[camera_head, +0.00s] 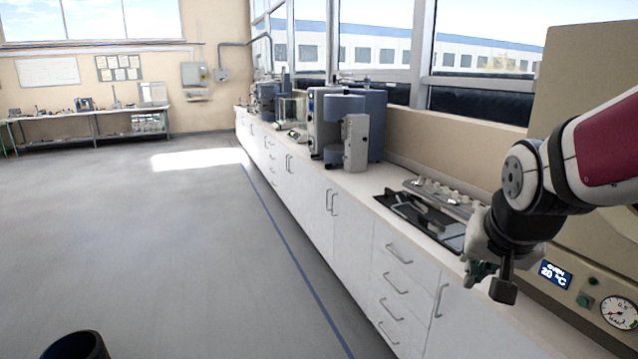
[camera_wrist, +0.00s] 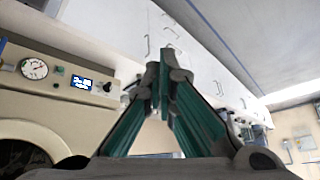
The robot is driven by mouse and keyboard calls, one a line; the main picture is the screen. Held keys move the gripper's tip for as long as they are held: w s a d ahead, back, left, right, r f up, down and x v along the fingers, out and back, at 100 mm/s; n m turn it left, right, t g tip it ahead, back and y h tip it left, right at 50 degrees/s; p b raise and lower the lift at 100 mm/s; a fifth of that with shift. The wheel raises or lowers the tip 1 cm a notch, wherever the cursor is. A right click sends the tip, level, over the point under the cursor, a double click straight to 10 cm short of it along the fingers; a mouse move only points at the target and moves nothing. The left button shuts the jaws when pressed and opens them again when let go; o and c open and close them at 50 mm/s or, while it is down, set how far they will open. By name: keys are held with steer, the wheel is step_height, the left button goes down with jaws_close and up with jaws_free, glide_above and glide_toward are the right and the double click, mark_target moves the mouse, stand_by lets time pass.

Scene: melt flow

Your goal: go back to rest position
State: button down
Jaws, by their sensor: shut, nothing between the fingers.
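My gripper (camera_head: 482,270) is at the right of the head view, in front of the oven and over the near part of the counter. Its green fingers are partly hidden by my wrist there. In the wrist view my gripper (camera_wrist: 167,68) shows its two green fingers meeting at the tips, shut and empty. My arm reaches in from the right edge of the head view.
The beige oven (camera_head: 590,100) with display and gauge stands close beside my arm. A black tray (camera_head: 395,207) with tools lies on the white counter (camera_head: 372,182). Grey instruments (camera_head: 352,140) stand farther back. The floor (camera_head: 150,240) at left is largely clear.

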steer(key=s+a+r+n, duration=0.1)
steer(key=s+a+n, duration=0.1)
steer(key=s, duration=0.6)
steer(key=s+a+r+n+y, duration=0.1)
steer(key=s+a+r+n, duration=0.1)
steer(key=s, duration=0.6)
steer(key=shift+s+a+r+n+g+y, duration=0.15)
steer(key=shift+s+a+n+g+y, duration=0.15)
steer(key=shift+a, duration=0.55)
